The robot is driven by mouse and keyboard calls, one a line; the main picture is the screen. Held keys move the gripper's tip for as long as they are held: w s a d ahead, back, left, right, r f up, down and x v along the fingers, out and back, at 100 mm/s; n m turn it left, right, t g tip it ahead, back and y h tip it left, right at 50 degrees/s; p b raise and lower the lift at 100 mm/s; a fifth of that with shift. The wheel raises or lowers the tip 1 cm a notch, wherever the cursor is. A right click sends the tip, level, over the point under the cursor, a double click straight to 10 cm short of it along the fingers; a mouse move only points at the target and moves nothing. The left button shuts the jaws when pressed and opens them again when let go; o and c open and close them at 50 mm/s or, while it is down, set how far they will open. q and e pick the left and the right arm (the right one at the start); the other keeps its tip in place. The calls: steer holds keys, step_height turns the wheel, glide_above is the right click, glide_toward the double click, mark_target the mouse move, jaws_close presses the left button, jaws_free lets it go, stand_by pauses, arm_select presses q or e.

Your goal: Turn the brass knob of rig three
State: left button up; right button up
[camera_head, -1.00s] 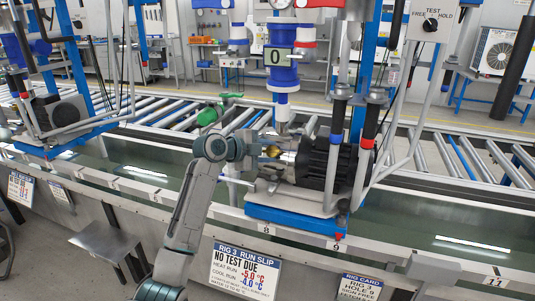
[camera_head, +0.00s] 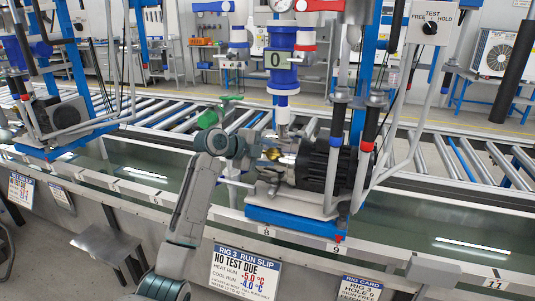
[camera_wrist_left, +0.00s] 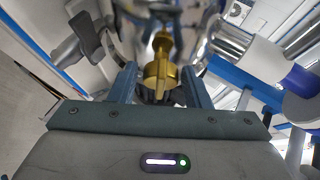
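The brass knob (camera_head: 273,154) sits on the left end of the pump on the rig at the middle of the head view. In the left wrist view the brass knob (camera_wrist_left: 160,76) shows close up, a gold fitting with a flat grip facing me. My left gripper (camera_head: 250,152) reaches it from the left. In the left wrist view the two fingers of my left gripper (camera_wrist_left: 160,88) stand apart on either side of the knob, with a gap on both sides. My right gripper is not in view.
The pump's black motor (camera_head: 330,168) sits on a blue base (camera_head: 293,222) at the trough edge. A run slip card (camera_head: 246,272) for rig 3 hangs below. A selector switch (camera_head: 430,25) is at upper right. Grey pipes and hoses crowd the motor's right side.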

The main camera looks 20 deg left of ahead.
arm_select(q)
steer(key=shift+o, duration=0.9)
steer(key=shift+s+a+r, duration=0.15)
steer(key=v, duration=1)
steer(key=shift+b, duration=0.4)
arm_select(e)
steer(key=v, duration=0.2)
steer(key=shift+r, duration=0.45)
arm_select(q)
steer(key=shift+s, duration=0.1)
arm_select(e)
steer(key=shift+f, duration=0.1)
